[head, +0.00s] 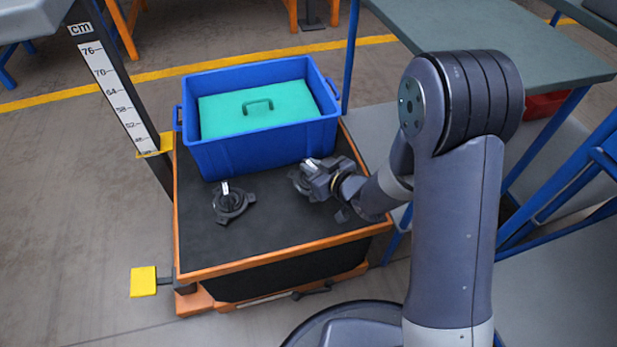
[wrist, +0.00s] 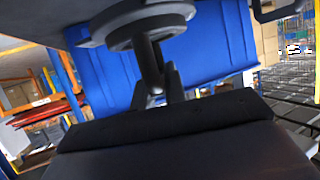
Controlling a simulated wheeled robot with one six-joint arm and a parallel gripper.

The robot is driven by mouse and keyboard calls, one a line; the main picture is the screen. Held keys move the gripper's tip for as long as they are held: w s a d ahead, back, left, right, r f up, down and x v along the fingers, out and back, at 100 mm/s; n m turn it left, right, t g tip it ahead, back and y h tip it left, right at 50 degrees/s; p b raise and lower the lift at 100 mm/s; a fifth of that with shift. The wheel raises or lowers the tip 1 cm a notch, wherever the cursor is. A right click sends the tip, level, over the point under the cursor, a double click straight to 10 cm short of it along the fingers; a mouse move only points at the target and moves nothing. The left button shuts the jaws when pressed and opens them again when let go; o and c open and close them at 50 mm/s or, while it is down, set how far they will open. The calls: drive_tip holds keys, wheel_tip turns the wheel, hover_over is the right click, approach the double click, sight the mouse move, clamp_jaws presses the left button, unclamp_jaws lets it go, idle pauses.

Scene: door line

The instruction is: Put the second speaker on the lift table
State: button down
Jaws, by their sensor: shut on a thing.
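The lift table (head: 270,233) has a black top with an orange edge. One dark speaker (head: 234,203), round with lugs and a pale upright piece, stands on its left part. My gripper (head: 316,176) is shut on a second speaker (head: 300,184) over the table's right part, just in front of the blue bin. In the wrist view that speaker (wrist: 140,22) shows as a grey disc with a dark stem between my fingers (wrist: 158,95). Its far side is hidden, and I cannot tell whether it touches the tabletop.
A blue bin (head: 255,149) holding a teal block with a handle (head: 262,110) fills the back of the table. A height scale (head: 118,97) with a yellow pointer stands at left, a yellow pedal (head: 143,282) at front left. A workbench (head: 480,45) is at right.

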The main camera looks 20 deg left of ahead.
drive_tip(key=shift+f+b, duration=0.75)
drive_tip(key=shift+f, duration=1.1)
drive_tip(key=shift+f, duration=0.2)
drive_tip(key=c, duration=1.5)
unclamp_jaws()
drive_tip(key=shift+o, duration=0.2)
drive_tip(key=shift+r, duration=0.1)
drive_tip(key=shift+r, duration=0.25)
drive_tip(key=p+v, duration=0.3)
drive_tip(key=v, duration=0.9)
drive_tip(key=shift+f, duration=0.25)
